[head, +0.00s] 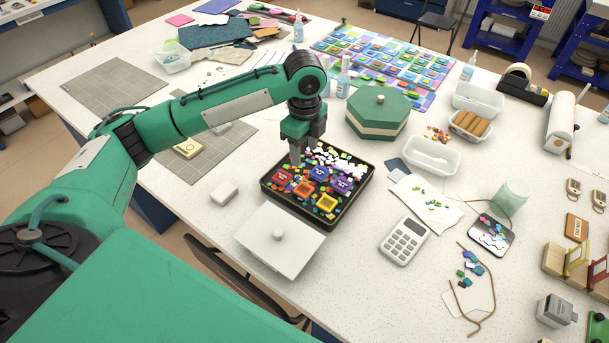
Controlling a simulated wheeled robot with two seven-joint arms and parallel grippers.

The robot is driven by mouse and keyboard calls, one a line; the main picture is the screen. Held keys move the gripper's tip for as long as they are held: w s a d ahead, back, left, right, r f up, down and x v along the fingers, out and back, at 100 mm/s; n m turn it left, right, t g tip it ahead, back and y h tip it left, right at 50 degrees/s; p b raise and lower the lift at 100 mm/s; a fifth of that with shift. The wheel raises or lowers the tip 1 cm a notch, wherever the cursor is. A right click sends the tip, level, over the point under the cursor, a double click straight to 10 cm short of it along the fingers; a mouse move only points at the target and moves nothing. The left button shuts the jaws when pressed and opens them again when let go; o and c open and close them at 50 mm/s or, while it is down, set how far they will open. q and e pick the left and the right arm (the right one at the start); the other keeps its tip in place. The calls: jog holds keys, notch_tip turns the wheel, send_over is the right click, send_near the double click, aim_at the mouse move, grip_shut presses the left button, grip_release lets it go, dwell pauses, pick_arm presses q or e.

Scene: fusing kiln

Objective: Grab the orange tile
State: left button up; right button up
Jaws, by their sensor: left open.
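A black tray (354,200) on the white table holds many small colored glass pieces and several larger square tiles. My left gripper (301,158) points down over the back left part of the tray, behind the orange tile. It is open with nothing seen between its fingers. Its fingertips partly hide the pieces behind them. My right gripper is not in view.
A green hexagonal box (377,113) is behind the tray. A calculator (404,241) and white paper (428,200) lie to its right. A small white block (223,193) is to its left.

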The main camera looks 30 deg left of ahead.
pick_arm(q)
jog(key=p, duration=0.2)
send_over(307, 190)
jog(key=f, duration=0.6)
jog(key=shift+s+a+f, duration=0.2)
jog(key=shift+a+f, duration=0.05)
jog(key=shift+a, duration=0.05)
jog(key=f, duration=0.1)
jog(key=f+p, duration=0.1)
jog(key=f, duration=0.1)
jog(key=shift+d, duration=0.2)
notch_tip(307, 190, down, 3)
jog(key=shift+d+f+p, duration=0.1)
jog(key=shift+d+p, duration=0.05)
jog(key=shift+p, duration=0.5)
jog(key=shift+f, duration=0.25)
jog(key=c, duration=0.6)
jog(key=shift+c, duration=0.8)
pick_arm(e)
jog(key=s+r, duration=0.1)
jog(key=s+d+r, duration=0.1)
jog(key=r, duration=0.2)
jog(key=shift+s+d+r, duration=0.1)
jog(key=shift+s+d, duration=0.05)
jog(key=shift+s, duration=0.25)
pick_arm(q)
jog(key=shift+w+r, duration=0.1)
